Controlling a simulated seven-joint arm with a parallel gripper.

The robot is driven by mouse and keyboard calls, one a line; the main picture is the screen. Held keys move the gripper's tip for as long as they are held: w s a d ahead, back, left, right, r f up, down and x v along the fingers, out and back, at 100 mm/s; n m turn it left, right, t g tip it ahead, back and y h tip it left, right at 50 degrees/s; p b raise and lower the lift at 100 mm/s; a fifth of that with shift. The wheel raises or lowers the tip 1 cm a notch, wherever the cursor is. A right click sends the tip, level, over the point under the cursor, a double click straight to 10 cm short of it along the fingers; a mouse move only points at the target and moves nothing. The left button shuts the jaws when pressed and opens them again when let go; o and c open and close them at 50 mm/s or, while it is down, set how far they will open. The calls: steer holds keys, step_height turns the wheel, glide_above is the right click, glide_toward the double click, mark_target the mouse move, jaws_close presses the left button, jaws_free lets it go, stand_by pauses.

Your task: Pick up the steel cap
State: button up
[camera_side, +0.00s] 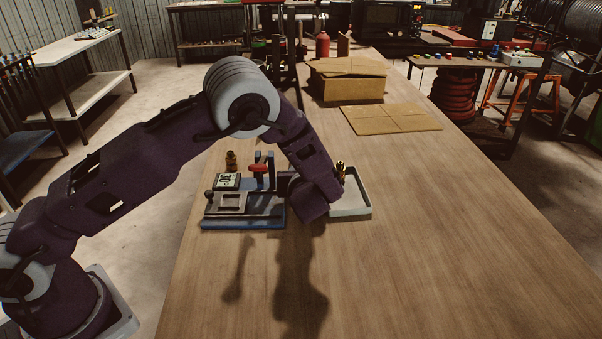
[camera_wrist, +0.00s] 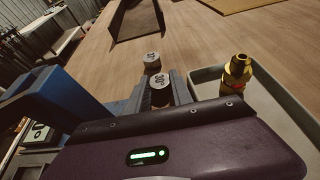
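Two short steel caps with dark marks on top show in the wrist view: a nearer cap (camera_wrist: 160,90) and a farther cap (camera_wrist: 152,62). My gripper (camera_wrist: 161,88) points at them, with grey fingers on both sides of the nearer cap. I cannot tell whether the fingers touch it. In the side view my wrist (camera_side: 315,198) is low between the crimper and the tray, and it hides the fingers and the caps.
The crimper (camera_side: 242,213) on a blue base, with a red handle (camera_side: 258,168), stands left of my wrist. A shallow grey tray (camera_side: 352,211) with a brass fitting (camera_side: 340,171) is at right. A cardboard box (camera_side: 345,87) stands behind. The right and front table are clear.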

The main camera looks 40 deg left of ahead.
jaws_close()
